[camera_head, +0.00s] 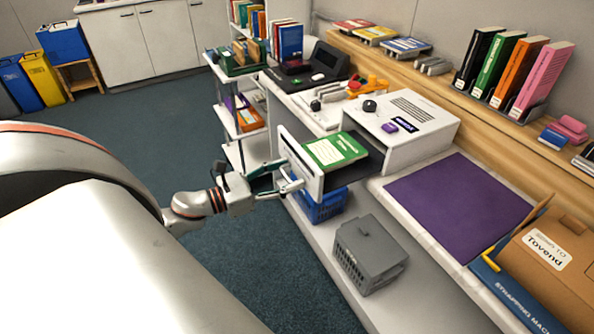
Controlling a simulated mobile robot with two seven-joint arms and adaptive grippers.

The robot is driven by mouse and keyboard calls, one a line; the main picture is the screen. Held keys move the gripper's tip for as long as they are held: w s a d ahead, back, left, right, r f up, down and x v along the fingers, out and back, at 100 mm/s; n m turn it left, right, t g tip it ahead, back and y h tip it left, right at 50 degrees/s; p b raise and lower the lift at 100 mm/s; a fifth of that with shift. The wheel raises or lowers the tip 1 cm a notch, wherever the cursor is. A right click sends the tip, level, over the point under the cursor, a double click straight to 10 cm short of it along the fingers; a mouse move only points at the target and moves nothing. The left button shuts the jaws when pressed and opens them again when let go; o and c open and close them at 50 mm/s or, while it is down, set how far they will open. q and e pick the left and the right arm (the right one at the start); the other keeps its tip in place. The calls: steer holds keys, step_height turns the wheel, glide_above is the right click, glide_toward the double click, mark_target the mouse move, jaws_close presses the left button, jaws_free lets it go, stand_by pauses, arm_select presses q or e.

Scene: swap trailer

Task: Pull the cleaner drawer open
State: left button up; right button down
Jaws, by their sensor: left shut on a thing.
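The cleaner (415,125) is a white box with a black knob, a vent grille and a purple label on its top, standing on the bench. Its drawer (302,163) is slid out to the left, with a tall white front panel. A green book (335,150) lies in the drawer, cover up. My left gripper (288,181) is at the outer face of the drawer front, shut on what looks like its handle. The handle itself is mostly hidden by the fingers. My right gripper is not in view.
A purple mat (460,205) lies right of the cleaner. A cardboard box (555,255) stands at the lower right. A grey lidded basket (370,255) and a blue crate (322,205) sit on the lower shelf. A shelf cart (228,125) stands behind my gripper. The floor to the left is clear.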

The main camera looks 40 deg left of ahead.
arm_select(q)
steer(key=shift+s, duration=0.5)
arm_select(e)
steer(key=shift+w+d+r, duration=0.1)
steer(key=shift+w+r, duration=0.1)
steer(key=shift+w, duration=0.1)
arm_select(q)
steer(key=o, duration=1.3)
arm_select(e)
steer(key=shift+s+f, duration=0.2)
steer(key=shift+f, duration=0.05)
arm_select(q)
steer(key=v, duration=1.2)
steer(key=shift+a, duration=0.1)
